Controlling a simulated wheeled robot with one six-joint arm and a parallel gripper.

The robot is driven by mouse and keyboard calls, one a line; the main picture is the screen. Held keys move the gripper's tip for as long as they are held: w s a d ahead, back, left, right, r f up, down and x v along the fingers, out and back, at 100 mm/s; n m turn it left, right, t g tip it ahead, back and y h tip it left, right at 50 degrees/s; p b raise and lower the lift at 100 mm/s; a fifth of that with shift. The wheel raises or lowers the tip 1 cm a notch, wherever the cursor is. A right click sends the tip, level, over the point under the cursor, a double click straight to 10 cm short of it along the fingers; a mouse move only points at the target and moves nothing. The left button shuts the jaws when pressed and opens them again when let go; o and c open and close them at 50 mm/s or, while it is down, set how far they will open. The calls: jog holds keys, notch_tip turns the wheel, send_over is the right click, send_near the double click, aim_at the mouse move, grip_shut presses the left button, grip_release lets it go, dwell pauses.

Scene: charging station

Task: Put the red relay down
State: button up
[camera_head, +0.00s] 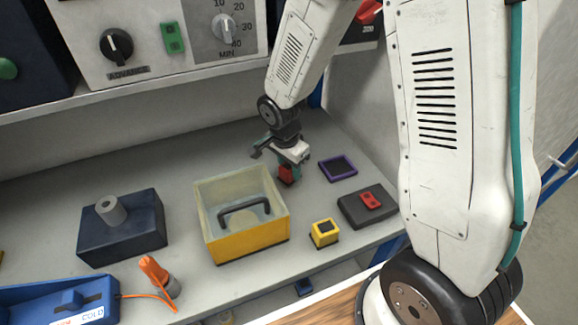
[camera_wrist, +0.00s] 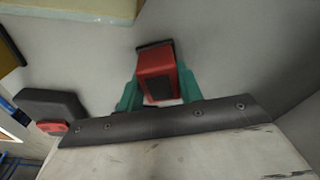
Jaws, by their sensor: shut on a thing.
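The red relay (camera_wrist: 156,75) is a small red block with dark ends, held between the green fingertips of my gripper (camera_wrist: 157,93) in the wrist view. In the head view my gripper (camera_head: 287,170) is shut on the red relay (camera_head: 285,176) over the grey bench, behind and right of the yellow-based bin. The relay's underside is close to the bench top, but I cannot tell whether it touches.
A yellow bin (camera_head: 245,238) with clear walls and a black handle stands in front-left. A purple-edged square frame (camera_head: 338,168), a black box with a red piece (camera_head: 362,207) and a yellow block (camera_head: 324,233) lie right. Bare bench (camera_head: 190,165) lies left of my gripper.

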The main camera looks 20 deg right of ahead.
aim_at(286, 168)
jog(key=o, duration=1)
notch_tip(286, 168, up, 12)
jog(key=a, duration=0.1)
jog(key=s+d+r+n, duration=0.1)
jog(key=s+r+n, duration=0.3)
jog(key=s, duration=0.4)
jog(key=s+d+r+n, duration=0.2)
jog(key=s+r+n, duration=0.3)
jog(key=s, duration=0.3)
jog(key=s+d+r+n+y, duration=0.1)
jog(key=s+r+n, duration=0.3)
jog(key=s, duration=0.4)
jog(key=shift+s+d+r+n+t, duration=0.2)
jog(key=shift+d+r+n+t, duration=0.1)
jog(key=shift+d, duration=0.15)
